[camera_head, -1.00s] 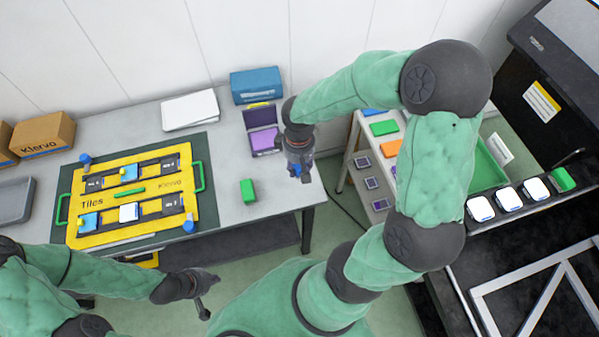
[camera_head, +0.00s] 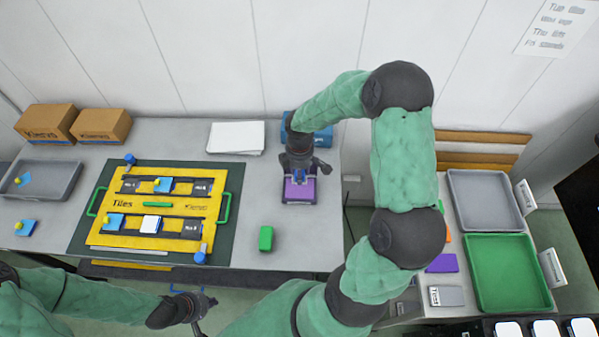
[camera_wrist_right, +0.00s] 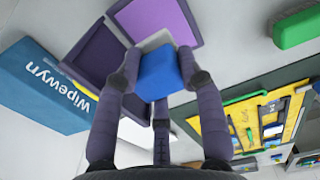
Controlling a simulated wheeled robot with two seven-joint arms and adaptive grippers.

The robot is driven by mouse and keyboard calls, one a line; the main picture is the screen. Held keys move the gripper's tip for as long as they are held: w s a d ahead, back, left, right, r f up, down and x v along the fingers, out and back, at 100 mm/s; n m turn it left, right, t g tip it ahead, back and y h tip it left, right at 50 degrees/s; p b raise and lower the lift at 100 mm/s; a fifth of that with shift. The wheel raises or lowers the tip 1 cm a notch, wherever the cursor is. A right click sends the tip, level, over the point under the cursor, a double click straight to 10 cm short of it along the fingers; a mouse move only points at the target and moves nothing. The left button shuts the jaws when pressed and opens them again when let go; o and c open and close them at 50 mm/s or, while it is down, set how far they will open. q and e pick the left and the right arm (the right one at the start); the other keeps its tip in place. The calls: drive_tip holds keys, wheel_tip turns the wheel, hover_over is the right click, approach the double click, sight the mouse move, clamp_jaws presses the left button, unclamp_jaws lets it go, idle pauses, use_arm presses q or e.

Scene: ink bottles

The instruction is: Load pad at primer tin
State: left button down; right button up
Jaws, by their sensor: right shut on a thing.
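The primer tin (camera_head: 304,199) lies open on the table, with a purple pad surface inside. In the right wrist view its purple surface (camera_wrist_right: 158,20) and dark raised lid (camera_wrist_right: 93,53) show. My right gripper (camera_head: 299,176) is over the tin, pointing down. It is shut on a blue pad block (camera_wrist_right: 157,75) with a pale grey far side. The block overlaps the tin's purple surface in the wrist view; I cannot tell whether they touch. My left gripper (camera_head: 207,312) is open and empty in front of the table, low in the head view.
A blue Wipewyn box (camera_wrist_right: 38,85) stands close behind the tin. A green block (camera_head: 266,238) lies in front of it. The yellow Tiles board (camera_head: 185,208) is to the left, white sheets (camera_head: 236,137) behind. A green tray (camera_head: 508,272) and grey tray (camera_head: 485,200) are at right.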

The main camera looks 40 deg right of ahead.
sight(300, 189)
drive_tip(key=shift+f+b, duration=2.2)
drive_tip(key=shift+f, duration=0.65)
drive_tip(key=shift+s+f+b, duration=0.1)
drive_tip(key=shift+f+b, duration=0.25)
drive_tip(key=shift+f, duration=0.2)
drive_tip(key=shift+r, duration=0.15)
drive_tip(key=shift+r+p, duration=2.85)
drive_tip(key=shift+r, duration=0.6)
